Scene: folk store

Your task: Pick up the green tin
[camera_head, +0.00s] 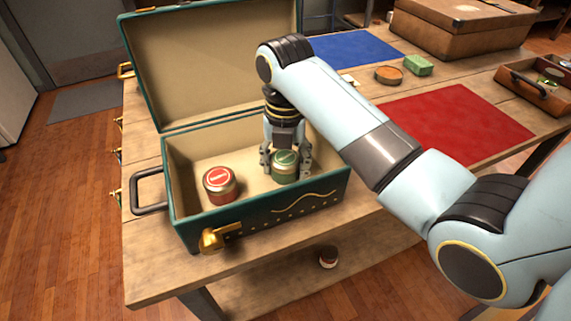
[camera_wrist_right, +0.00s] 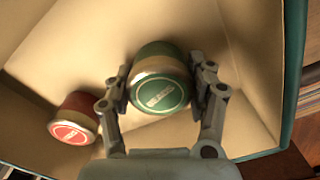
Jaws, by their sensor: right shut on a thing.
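The green tin (camera_head: 285,166) is inside the open teal case (camera_head: 262,219), in its right half. My right gripper (camera_head: 286,163) reaches down into the case from above and is shut on the green tin, one finger on each side. The right wrist view shows the green tin (camera_wrist_right: 160,80) between the two fingers of the right gripper (camera_wrist_right: 162,88). I cannot tell whether the tin touches the case floor. My left gripper is not in view.
A red tin (camera_head: 220,185) stands in the case's left half, also seen in the right wrist view (camera_wrist_right: 75,120). The raised lid (camera_head: 205,65) stands behind.

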